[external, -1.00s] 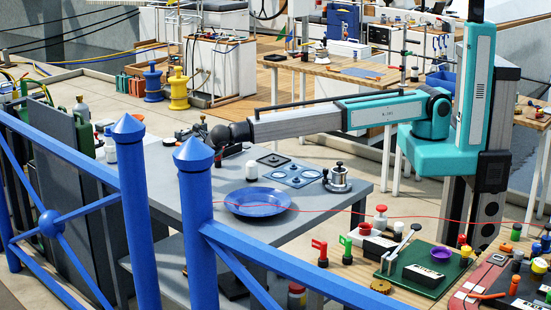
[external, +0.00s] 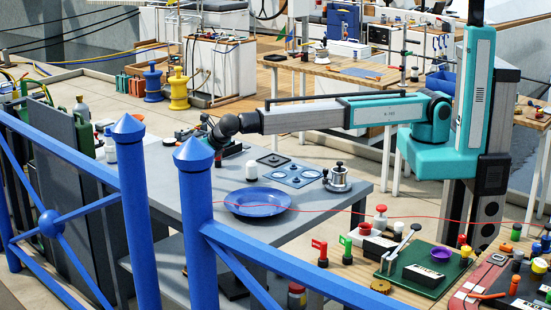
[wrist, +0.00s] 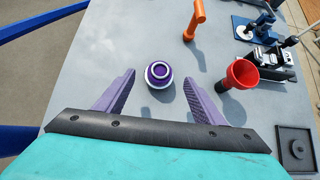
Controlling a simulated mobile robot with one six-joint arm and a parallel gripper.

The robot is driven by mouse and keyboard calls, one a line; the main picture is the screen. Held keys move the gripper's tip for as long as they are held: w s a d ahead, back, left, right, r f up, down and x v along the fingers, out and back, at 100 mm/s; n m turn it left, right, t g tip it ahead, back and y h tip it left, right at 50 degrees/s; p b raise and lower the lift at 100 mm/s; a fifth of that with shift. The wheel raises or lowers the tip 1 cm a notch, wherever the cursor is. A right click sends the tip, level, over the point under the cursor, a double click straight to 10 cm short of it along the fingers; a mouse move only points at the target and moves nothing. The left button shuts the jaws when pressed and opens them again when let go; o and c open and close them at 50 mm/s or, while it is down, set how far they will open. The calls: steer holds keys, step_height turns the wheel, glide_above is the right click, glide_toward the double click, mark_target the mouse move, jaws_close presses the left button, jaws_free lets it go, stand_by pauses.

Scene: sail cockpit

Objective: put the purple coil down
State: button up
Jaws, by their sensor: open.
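The purple coil (wrist: 160,74), a round purple ring with a white band and a dark centre, stands on the grey table (wrist: 105,55) in the wrist view. My gripper (wrist: 160,80) is open, with its two purple fingers apart on the left and right of the coil. Gaps show between the fingers and the coil, and nothing is held. In the external view my gripper is mostly hidden behind a blue post at the table's far left end, and I cannot make out the coil there.
A red funnel (wrist: 240,74) and an orange hammer-like piece (wrist: 196,18) stand right of the coil. A black-and-white device (wrist: 265,58) and a dark square tray (wrist: 297,146) lie further right. A blue plate (external: 257,203) is on the table. Blue railings (external: 130,185) stand in front.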

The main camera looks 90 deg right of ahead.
steer(key=shift+b+v, duration=0.4)
steer(key=shift+v, duration=2.5)
